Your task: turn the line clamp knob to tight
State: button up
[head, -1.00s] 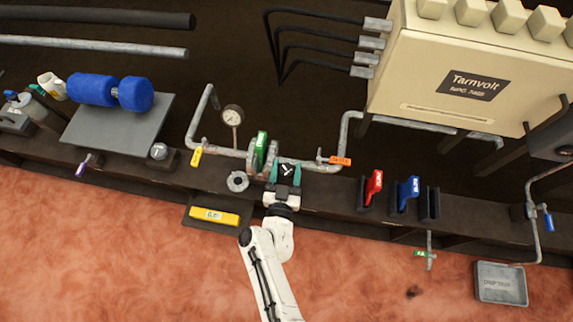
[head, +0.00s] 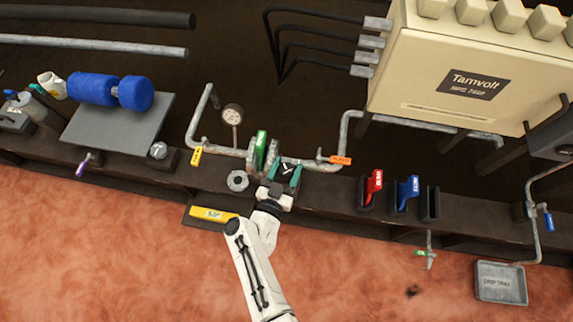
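The line clamp knob (head: 285,168) is a small dark piece with a white mark, on the pipe line just right of the green disc-like part (head: 262,144). My gripper (head: 284,171) has two teal fingertips, one on each side of the knob, and looks shut on it. The gripper is tilted, leaning to the right at its tip. The fingers and the gripper body hide much of the knob, and any tight or loose lettering cannot be read.
A pressure gauge (head: 232,114) and yellow tag (head: 196,156) are left of the clamp; an orange tag (head: 341,160) is right. A loose metal nut-like ring (head: 238,181) lies close left of my gripper. Red (head: 374,186) and blue (head: 409,190) handles stand farther right.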

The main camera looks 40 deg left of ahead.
jog(key=o, duration=0.3)
jog(key=p+v, duration=0.3)
jog(key=v, duration=0.7)
jog(key=shift+s+d, duration=0.2)
jog(key=shift+s, duration=0.15)
jog(key=w+d+r+n+g+y+p, duration=0.45)
jog(key=w+d+r+g, duration=0.2)
jog(key=w+r, duration=0.35)
jog(key=s+d+r+m+g+h+p, duration=0.1)
jog(key=d+r+g+h+p, duration=0.1)
jog(key=d, duration=0.7)
jog(key=s+d+r+m+g+h+p, duration=0.1)
jog(key=d+r+g+h+p, duration=0.15)
jog(key=d, duration=0.65)
jog(key=s+d+r+m+g+h, duration=0.1)
jog(key=s+d+r+m+h, duration=0.1)
jog(key=s+d, duration=0.3)
jog(key=s+d+r+m+g+h+p, duration=0.1)
jog(key=s+d, duration=0.4)
jog(key=d, duration=0.5)
jog(key=s+d+r+m+g+h, duration=0.2)
jog(key=s+d+r+m+h, duration=0.1)
jog(key=d, duration=0.4)
jog(key=shift+s+d+r+m+g+h+p, duration=0.1)
jog(key=shift+s+r+m+g+h+p, duration=0.1)
jog(key=shift+s+r+m, duration=0.25)
jog(key=shift+s+d+r+m+g+h+p, duration=0.1)
jog(key=shift+s+r+g, duration=0.15)
jog(key=shift+s, duration=0.45)
